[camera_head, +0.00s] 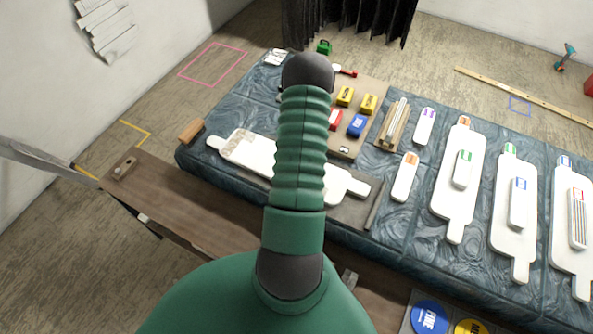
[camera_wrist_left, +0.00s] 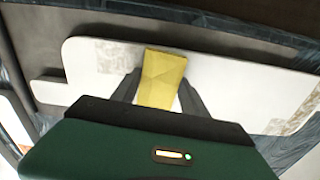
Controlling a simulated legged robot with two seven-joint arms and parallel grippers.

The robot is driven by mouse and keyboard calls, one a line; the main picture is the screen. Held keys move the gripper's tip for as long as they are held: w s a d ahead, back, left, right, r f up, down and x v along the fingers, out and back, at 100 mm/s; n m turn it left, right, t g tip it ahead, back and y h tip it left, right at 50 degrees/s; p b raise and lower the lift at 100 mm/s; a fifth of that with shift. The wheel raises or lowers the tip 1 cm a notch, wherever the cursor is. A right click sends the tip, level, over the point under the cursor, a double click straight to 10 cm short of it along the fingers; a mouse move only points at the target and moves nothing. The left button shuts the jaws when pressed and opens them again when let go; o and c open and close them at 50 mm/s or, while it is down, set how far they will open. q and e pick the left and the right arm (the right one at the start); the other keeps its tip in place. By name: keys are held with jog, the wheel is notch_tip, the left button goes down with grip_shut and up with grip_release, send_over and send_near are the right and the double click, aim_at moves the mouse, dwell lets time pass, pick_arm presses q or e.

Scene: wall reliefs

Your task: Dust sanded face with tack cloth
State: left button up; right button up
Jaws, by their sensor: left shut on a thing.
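My left gripper (camera_wrist_left: 159,92) is shut on a yellow folded tack cloth (camera_wrist_left: 162,75) in the left wrist view. The cloth lies over the near edge of a white board (camera_wrist_left: 225,72); I cannot tell whether it touches the face. Mottled greyish-beige patches show on the board, one beside the cloth (camera_wrist_left: 118,55) and one at the right (camera_wrist_left: 292,112). In the head view the white board (camera_head: 262,160) lies on the table's left part, its middle hidden behind my green arm. The left gripper and cloth are hidden there. My right gripper is not in view.
The table has a dark blue patterned cover (camera_head: 405,230). Yellow, red and blue blocks (camera_head: 356,124) sit on a tan board behind the arm. Several white paddle-shaped boards (camera_head: 460,180) fill the right side. A wooden block (camera_head: 191,130) sits at the left edge.

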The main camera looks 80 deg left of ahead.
aim_at(340, 196)
pick_arm(q)
jog(key=shift+w+d+p, duration=0.3)
jog(key=shift+w+d, duration=0.75)
jog(key=shift+w, duration=0.2)
jog(key=shift+w+d, duration=0.35)
jog(key=shift+w, duration=0.2)
jog(key=shift+w+d, duration=1.05)
jog(key=shift+w, duration=0.15)
jog(key=shift+w+d+p, duration=0.35)
jog(key=shift+w+d, duration=0.35)
jog(key=shift+w, duration=0.2)
jog(key=shift+w+d, duration=1.35)
jog(key=shift+w, duration=0.3)
notch_tip(340, 196, up, 6)
jog(key=p, duration=0.4)
jog(key=shift+p, duration=0.4)
